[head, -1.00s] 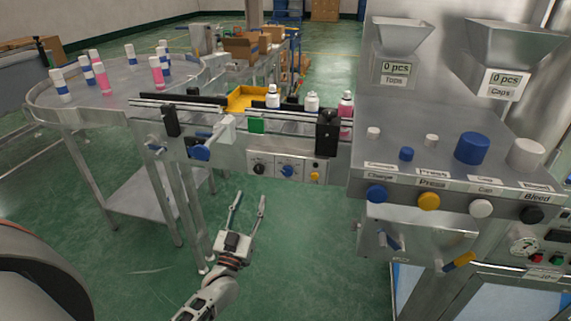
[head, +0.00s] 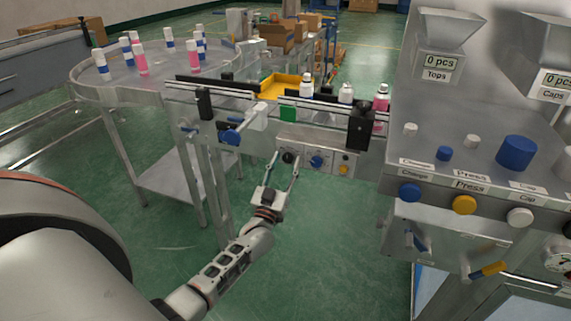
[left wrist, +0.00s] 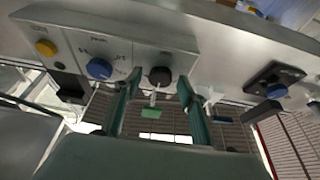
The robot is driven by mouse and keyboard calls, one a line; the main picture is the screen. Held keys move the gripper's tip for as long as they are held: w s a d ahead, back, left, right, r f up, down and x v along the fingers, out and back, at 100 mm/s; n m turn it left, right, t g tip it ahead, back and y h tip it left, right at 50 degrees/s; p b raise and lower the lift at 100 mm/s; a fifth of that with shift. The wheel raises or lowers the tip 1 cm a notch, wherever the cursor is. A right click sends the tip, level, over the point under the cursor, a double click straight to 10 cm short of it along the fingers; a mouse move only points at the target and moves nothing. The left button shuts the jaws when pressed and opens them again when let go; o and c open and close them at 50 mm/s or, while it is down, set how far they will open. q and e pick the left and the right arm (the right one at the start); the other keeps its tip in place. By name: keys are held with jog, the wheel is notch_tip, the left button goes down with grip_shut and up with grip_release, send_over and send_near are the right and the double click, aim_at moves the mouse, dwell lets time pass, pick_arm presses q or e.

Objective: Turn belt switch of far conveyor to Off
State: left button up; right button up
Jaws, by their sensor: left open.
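The conveyor (head: 262,114) has a small control panel (head: 325,158) on its side, with a black knob (head: 289,157), a blue knob (head: 317,161) and a yellow button (head: 344,169). The panel's labels are too small to read, so I cannot tell which knob is the belt switch. My left gripper (head: 286,160) is open, its two fingers pointing up at the panel on either side of the black knob. In the left wrist view the black knob (left wrist: 159,76) lies between the fingertips (left wrist: 158,88), with no clear contact. My right gripper is not in view.
A blue-knobbed clamp (head: 231,136) sticks out from the conveyor to the left. A steel machine panel (head: 470,150) with knobs and buttons stands at right. Bottles (head: 306,86) stand on the belt. A round table (head: 115,82) holds several more. Green floor below is clear.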

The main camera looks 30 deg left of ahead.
pick_arm(q)
jog(key=c, duration=1.1)
